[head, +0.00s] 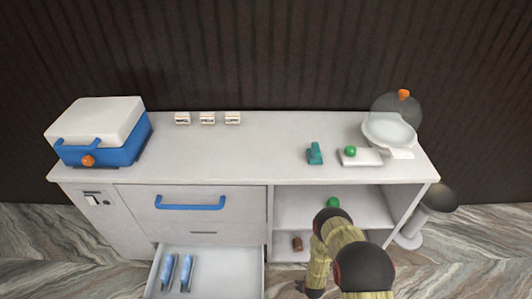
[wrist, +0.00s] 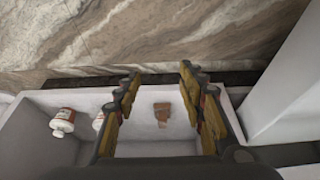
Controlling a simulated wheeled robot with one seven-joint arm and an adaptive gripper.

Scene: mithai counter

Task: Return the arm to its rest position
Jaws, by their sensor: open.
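My arm shows at the bottom right of the head view, in front of the open shelf side of the counter (head: 265,150). In the wrist view my gripper (wrist: 160,82) has its two fingers spread wide apart with nothing between them. Past the fingers is a pale open compartment with a brown block (wrist: 162,113) in it. The gripper is hard to make out in the head view.
An open drawer (head: 237,272) with blue bottles juts out below the counter. The shelf holds a green ball (head: 333,202) and a brown item (head: 297,243). On top are a blue-and-white box (head: 105,130), small boxes, a teal object (head: 314,153) and a domed stand (head: 390,132).

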